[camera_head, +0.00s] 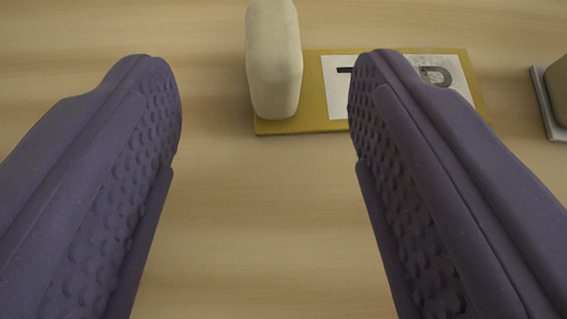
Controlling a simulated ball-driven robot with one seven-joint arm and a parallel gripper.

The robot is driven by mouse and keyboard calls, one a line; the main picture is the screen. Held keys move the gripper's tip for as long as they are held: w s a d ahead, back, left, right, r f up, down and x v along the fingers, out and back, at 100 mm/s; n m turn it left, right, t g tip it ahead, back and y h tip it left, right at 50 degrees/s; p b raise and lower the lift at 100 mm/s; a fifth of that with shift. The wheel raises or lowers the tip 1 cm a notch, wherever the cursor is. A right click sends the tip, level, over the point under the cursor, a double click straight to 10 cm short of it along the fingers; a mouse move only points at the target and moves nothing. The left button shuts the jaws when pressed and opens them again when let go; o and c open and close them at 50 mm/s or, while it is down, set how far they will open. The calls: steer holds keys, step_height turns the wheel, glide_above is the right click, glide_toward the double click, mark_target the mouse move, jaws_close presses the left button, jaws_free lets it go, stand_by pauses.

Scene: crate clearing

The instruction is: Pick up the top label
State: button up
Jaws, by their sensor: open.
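The top label (312,118) is a flat yellow plate on the wooden surface, at the upper middle and right. It bears a white panel (334,100) with dark letters, partly hidden behind my right finger. A cream upright block (273,60) with rounded edges stands at the label's left end. My gripper (262,85) is open, with two purple fingers with bumpy inner pads spread wide. The block appears between the fingertips in the picture, toward the right finger. Nothing is held.
A grey-edged plate (544,105) with a darker olive block (560,88) on it is cut off at the right edge. The wooden surface (250,220) is bare between my fingers and at the upper left.

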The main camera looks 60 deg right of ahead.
mark_target(274, 68)
steer(key=shift+f, duration=0.35)
steer(key=b+x, duration=0.2)
steer(key=x, duration=0.5)
steer(key=shift+d+b, duration=0.25)
steer(key=shift+b, duration=0.05)
steer(key=shift+r, duration=0.1)
steer(key=c, duration=1.1)
